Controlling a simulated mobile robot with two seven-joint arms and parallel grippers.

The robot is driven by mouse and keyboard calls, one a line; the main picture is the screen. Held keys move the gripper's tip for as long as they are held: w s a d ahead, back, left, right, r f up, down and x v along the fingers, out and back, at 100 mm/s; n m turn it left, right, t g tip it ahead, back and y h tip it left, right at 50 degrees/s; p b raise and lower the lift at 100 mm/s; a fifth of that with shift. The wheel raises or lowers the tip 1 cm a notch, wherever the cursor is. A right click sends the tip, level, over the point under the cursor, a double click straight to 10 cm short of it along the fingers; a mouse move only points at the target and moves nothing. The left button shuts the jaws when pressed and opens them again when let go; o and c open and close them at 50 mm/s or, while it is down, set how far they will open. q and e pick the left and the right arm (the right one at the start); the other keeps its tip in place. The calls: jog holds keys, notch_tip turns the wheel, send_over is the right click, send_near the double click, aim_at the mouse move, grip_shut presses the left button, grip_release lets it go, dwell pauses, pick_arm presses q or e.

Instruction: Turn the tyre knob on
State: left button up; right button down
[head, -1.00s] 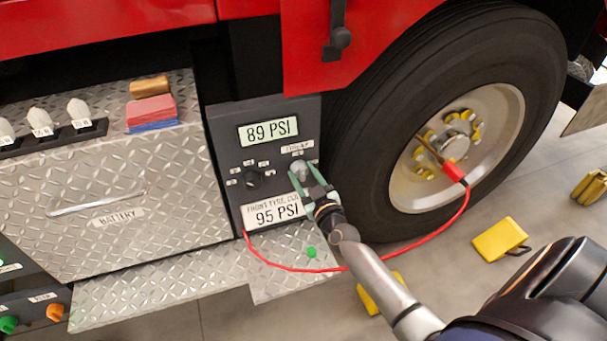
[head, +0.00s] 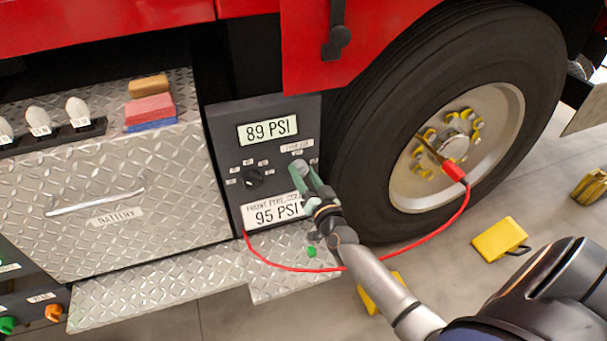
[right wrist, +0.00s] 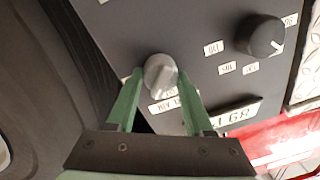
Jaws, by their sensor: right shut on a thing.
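The dark control panel (head: 222,128) beside the wheel carries a lit display (head: 268,131) reading 89 PSI. My left gripper is not in view.
A plate (head: 272,211) below reads 95 PSI. A red hose (head: 410,250) runs from the panel's bottom to the wheel hub. The large tyre (head: 365,140) stands close on the right. A metal step (head: 170,290) juts out below. Yellow blocks (head: 498,240) lie on the floor.

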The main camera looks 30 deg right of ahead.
jog(key=m, duration=0.4)
jog(key=shift+f, duration=0.1)
jog(key=m, duration=0.3)
jog(key=shift+m+h+b, duration=0.3)
jog(key=shift+b, duration=0.05)
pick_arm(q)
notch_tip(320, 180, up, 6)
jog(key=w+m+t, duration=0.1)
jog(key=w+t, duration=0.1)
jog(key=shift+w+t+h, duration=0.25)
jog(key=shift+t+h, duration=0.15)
pick_arm(e)
jog(key=shift+m, duration=1.4)
jog(key=shift+c, duration=1.4)
grip_release()
jog(key=shift+s, duration=0.1)
